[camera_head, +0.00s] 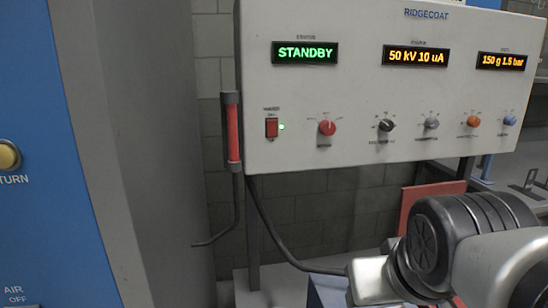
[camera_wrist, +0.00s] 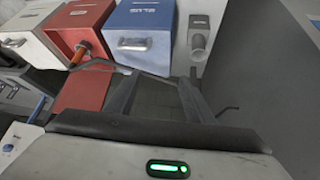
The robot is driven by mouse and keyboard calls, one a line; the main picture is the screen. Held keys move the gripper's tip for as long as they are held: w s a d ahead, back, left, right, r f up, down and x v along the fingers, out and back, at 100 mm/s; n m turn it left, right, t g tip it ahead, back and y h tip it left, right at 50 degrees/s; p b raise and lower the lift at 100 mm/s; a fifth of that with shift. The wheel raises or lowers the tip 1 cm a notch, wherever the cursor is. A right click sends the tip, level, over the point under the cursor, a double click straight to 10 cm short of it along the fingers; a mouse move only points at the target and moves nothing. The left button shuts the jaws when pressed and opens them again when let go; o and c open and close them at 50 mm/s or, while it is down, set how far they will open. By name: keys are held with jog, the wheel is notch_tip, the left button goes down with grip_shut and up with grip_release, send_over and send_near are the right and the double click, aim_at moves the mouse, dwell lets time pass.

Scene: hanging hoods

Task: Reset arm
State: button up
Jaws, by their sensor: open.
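My arm (camera_head: 430,240), with black and grey links, is at the lower right of the head view, below the control panel and apart from it in the picture. My gripper (camera_wrist: 160,82) shows in the wrist view as two dark fingers spread apart, with nothing between them. The gripper body with a lit green light lies along the bottom of that view. My fingertips do not show clearly in the head view.
A white control panel (camera_head: 390,75) reads STANDBY, with several knobs and a red switch (camera_head: 271,127). A red-handled tool (camera_head: 233,132) hangs at its left edge. A blue cabinet (camera_head: 40,120) stands left. Red (camera_wrist: 85,30) and blue (camera_wrist: 145,25) boxes lie ahead.

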notch_tip(320, 180, up, 19)
jog(key=s+a+g+p, duration=0.1)
jog(key=s+p, duration=0.1)
jog(key=p, duration=1.8)
jog(key=shift+s+a+y, duration=0.2)
jog(key=shift+a+y, duration=0.1)
